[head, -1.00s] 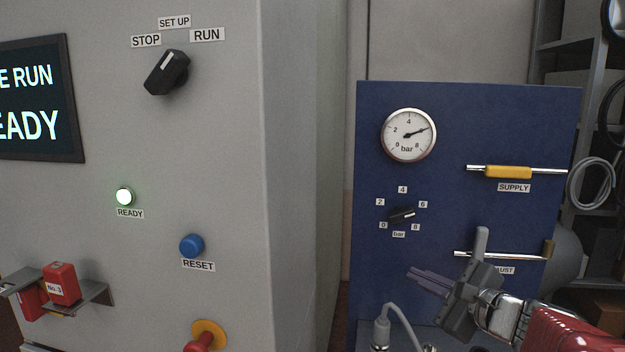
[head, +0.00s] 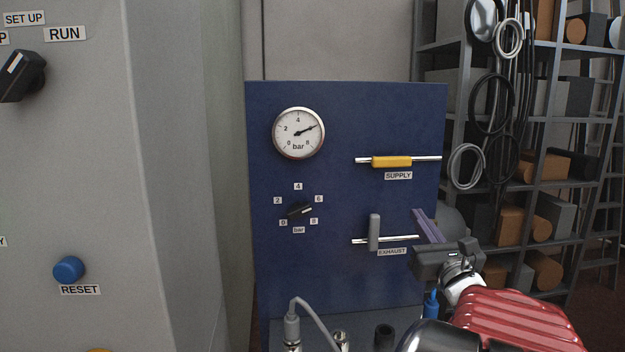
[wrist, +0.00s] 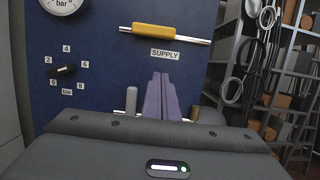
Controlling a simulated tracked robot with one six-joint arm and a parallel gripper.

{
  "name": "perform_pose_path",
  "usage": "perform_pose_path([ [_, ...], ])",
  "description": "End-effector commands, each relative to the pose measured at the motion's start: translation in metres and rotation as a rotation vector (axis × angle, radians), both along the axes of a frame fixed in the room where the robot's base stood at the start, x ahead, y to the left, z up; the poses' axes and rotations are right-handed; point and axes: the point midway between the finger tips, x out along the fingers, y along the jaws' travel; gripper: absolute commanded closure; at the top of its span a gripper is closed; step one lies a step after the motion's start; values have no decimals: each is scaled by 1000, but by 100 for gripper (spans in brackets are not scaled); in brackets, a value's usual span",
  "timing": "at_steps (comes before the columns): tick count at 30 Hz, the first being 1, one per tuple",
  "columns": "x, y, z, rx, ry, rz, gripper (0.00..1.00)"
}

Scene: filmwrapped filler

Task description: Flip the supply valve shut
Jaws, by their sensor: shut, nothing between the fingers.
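The supply valve's yellow handle (head: 391,162) lies level, in line with its silver pipe, above the SUPPLY label (head: 398,176) on the blue panel (head: 350,120). It also shows at the top of the wrist view (wrist: 154,31). My gripper (head: 420,212) is shut and empty, at the panel's right edge, below and right of the yellow handle and apart from it. In the wrist view its purple fingers (wrist: 160,76) point up toward the panel, below the SUPPLY label. The pressure gauge (head: 298,133) needle points near 6 bar.
The grey exhaust handle (head: 374,232) stands upright across its pipe, just left of my fingers. A black regulator knob (head: 299,210) is left of it. A grey machine cabinet (head: 150,150) stands at left. Shelves with hanging hoses (head: 490,105) are behind at right.

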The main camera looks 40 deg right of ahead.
Motion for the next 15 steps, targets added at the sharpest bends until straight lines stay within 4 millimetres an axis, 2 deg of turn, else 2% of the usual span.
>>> perform_pose_path([
  [8, 13, -8, 4, -1, 1, 2, 100],
  [15, 43, -25, 12, -2, 2, 2, 100],
])
